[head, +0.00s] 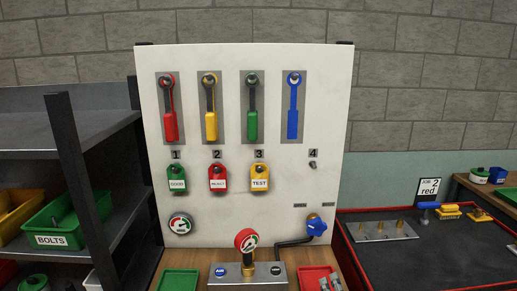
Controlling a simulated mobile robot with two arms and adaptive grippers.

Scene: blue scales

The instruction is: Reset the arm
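Neither of my grippers nor my arms shows in the head view, so I cannot see where they are or whether they hold anything. Straight ahead stands an upright white panel (325,110). Along its top hang a red lever (170,122), a yellow lever (211,122), a green lever (252,122) and a blue lever (293,122). Below the numbers hang a green tag (176,178), a red tag (217,178) and a yellow tag (260,178) reading TEST. Position 4 has a bare peg (313,165).
A dark shelf (100,125) with a green BOLTS bin (75,222) stands left. Before the panel are a metal block (270,275) with a gauge (246,240), a green tray (178,281) and a red tray (309,277). A red-rimmed dark tray (440,255) lies right.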

